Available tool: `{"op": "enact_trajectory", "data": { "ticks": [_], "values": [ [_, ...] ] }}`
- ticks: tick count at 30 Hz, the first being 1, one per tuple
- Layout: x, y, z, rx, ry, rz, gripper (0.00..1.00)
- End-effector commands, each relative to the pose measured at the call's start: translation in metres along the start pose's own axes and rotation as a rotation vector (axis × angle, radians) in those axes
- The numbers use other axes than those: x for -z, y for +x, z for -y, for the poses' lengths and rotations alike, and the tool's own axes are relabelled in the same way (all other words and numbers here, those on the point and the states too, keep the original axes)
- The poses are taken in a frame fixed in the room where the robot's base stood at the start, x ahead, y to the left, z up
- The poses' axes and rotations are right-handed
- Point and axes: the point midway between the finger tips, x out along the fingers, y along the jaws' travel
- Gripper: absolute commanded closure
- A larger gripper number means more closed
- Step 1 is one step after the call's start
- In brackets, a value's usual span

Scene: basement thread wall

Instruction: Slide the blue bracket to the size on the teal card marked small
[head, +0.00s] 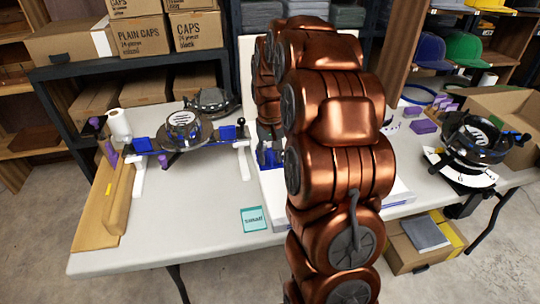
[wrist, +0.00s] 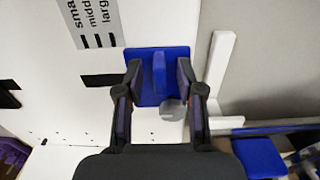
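The teal card (head: 254,219) lies on the table's front part and reads "small". The blue bracket (wrist: 147,56), a plate with a raised upright fin, sits on a white board in the wrist view; part of it shows beside my arm in the head view (head: 268,157). A size label (wrist: 96,22) on the board reads "sma…", "midd…", "larg…", cut off by the frame edge, with black marks below it. My gripper (wrist: 158,72) is open, its fingers on either side of the fin, with gaps visible. In the head view my arm mostly hides the gripper.
A cap-holding device on a blue rail (head: 185,140) stands at the left, with white supports. A second device (head: 470,140) stands at the right. A grey round knob (wrist: 172,109) is by the bracket. The table's front left (head: 180,230) is clear.

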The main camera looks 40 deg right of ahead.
Motion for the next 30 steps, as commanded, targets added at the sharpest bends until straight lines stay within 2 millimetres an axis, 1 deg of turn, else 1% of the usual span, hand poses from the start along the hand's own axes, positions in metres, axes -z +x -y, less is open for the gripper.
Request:
{"op": "enact_trajectory", "data": {
  "ticks": [5,15,30],
  "values": [
    [0.0003,-0.0003,-0.0001,0.000,0.000,-0.001,0.64],
    [0.0005,-0.0004,-0.0001,0.000,0.000,-0.001,0.99],
    [0.0006,-0.0005,-0.0001,0.000,0.000,-0.001,1.00]
  ]
}}
